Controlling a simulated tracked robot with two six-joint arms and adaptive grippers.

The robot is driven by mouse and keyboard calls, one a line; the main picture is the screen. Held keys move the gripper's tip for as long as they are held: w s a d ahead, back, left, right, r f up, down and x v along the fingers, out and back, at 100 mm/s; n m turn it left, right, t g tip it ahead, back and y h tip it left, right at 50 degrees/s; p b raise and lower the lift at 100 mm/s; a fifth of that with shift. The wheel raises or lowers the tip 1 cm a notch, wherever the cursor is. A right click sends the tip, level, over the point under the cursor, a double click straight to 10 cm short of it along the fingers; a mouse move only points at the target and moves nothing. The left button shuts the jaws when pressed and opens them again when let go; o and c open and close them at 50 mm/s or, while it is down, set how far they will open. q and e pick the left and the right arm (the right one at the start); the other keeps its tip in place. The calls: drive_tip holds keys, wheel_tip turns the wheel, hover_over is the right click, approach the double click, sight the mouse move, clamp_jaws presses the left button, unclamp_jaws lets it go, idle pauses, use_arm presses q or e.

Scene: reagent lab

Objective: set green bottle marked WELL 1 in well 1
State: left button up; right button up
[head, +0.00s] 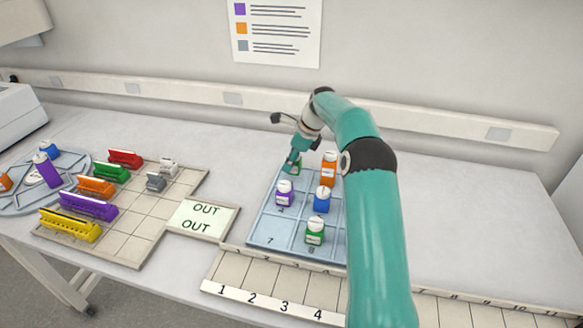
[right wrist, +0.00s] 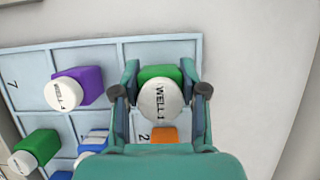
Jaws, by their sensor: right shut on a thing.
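My right gripper (head: 292,164) is shut on a green bottle (head: 297,168) at the back left corner of the blue welled tray (head: 262,236). In the right wrist view the fingers (right wrist: 160,92) flank its white cap, marked WELL 1 (right wrist: 160,104), and its green body (right wrist: 160,72) shows behind. The bottle appears at the tray's end compartment, beside the one labelled 2. I cannot tell whether its base touches the well floor. That compartment's own number is hidden. My left gripper is not in view.
An orange bottle (head: 329,171), purple bottle (head: 285,193), blue bottle (head: 322,200) and second green bottle (head: 314,232) stand in the tray close by. A numbered rack (head: 235,271) lies in front. OUT cards (head: 205,218) and a block rack (head: 140,233) lie left.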

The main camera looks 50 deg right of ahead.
drive_tip(key=shift+f, duration=1.2)
drive_tip(key=o, duration=1.1)
drive_tip(key=shift+f, duration=0.1)
drive_tip(key=v, duration=1.2)
